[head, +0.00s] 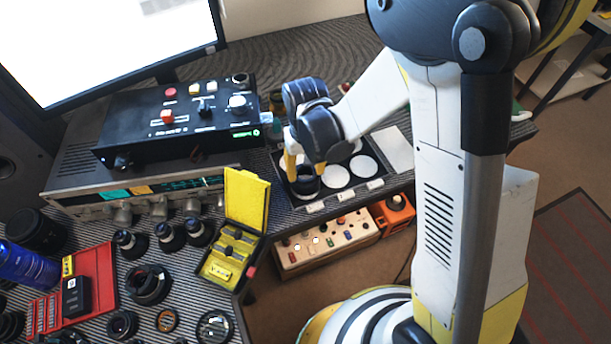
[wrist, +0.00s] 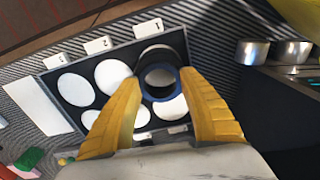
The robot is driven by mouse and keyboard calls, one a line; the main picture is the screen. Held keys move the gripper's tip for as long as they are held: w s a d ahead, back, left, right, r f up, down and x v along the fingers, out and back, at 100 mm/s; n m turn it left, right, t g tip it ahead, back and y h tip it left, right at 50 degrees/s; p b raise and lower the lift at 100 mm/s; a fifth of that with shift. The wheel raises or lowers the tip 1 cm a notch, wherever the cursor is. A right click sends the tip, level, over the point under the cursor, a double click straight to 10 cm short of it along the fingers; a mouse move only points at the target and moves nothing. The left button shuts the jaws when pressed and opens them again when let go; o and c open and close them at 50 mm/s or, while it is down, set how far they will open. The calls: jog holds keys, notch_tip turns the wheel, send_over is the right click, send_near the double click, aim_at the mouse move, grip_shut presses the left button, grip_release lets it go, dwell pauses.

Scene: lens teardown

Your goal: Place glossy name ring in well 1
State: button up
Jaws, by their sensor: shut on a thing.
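My gripper (head: 305,170) points down over the near left corner of the dark tray (head: 284,178). In the wrist view, its yellow fingers (wrist: 161,80) are shut on a dark ring, the name ring (wrist: 160,99), whose rim looks blue. The ring also shows in the head view (head: 306,187) between the fingers. It is at the well by label 1 (wrist: 148,29), with a black round wall (wrist: 160,50) just beyond it. The ring covers most of that well. I cannot tell whether it touches the well floor.
The tray's other visible wells show bare white discs (wrist: 76,88). A white panel (head: 393,150) lies at the tray's right. A black control box (head: 180,125) and an open yellow case (head: 247,200) stand to the left. A wooden button panel (head: 325,245) sits below the tray's front edge.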

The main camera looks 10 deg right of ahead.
jog(key=shift+f, duration=0.85)
jog(key=shift+f, duration=0.15)
jog(key=o, duration=1.4)
jog(key=shift+c, duration=0.2)
